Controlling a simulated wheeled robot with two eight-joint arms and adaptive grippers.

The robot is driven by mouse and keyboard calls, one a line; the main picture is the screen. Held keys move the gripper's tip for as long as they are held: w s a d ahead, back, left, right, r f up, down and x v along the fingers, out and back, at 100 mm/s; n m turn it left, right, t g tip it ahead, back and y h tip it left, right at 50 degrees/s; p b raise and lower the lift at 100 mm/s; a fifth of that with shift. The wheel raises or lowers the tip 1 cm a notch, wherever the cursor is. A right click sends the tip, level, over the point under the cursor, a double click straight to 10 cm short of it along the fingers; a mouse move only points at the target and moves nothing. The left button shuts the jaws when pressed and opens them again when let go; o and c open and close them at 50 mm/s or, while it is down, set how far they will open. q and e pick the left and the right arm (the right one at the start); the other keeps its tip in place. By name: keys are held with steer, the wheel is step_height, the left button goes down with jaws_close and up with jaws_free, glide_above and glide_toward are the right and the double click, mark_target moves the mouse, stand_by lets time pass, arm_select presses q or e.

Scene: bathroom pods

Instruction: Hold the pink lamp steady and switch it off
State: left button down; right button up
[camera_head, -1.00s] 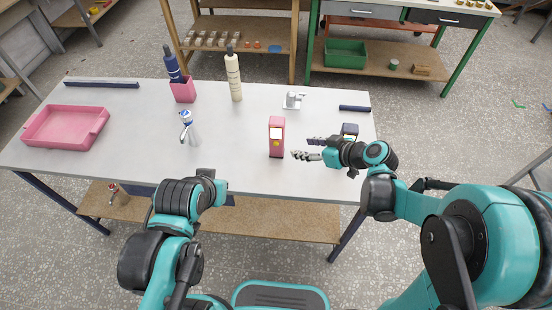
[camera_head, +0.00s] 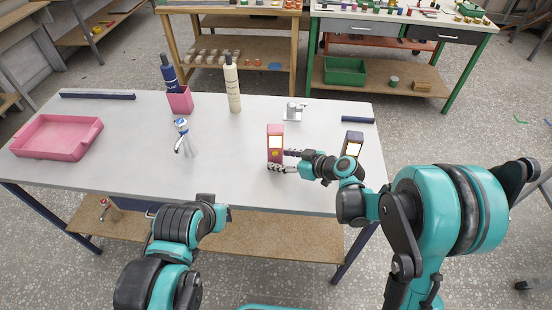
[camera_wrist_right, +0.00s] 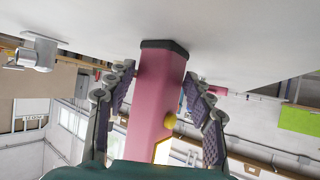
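The pink lamp (camera_head: 275,139) stands upright on the grey table (camera_head: 235,165), right of the middle. Its front has a pale, bright panel and a yellow button (camera_wrist_right: 170,121) that shows in the right wrist view. My right gripper (camera_head: 283,161) is at the lamp's lower part, coming from the right. In the right wrist view the lamp (camera_wrist_right: 155,95) appears upside down between the two spread fingers (camera_wrist_right: 160,105). Narrow gaps seem to show on both sides; contact is not clear. My left arm ends near the table's front edge; its fingers are hidden.
A dark lamp (camera_head: 352,144) with a pale panel stands just right of my right gripper. The table's middle is clear.

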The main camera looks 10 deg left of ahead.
steer(key=shift+x, duration=0.8)
steer(key=c, duration=0.8)
stand_by(0.6)
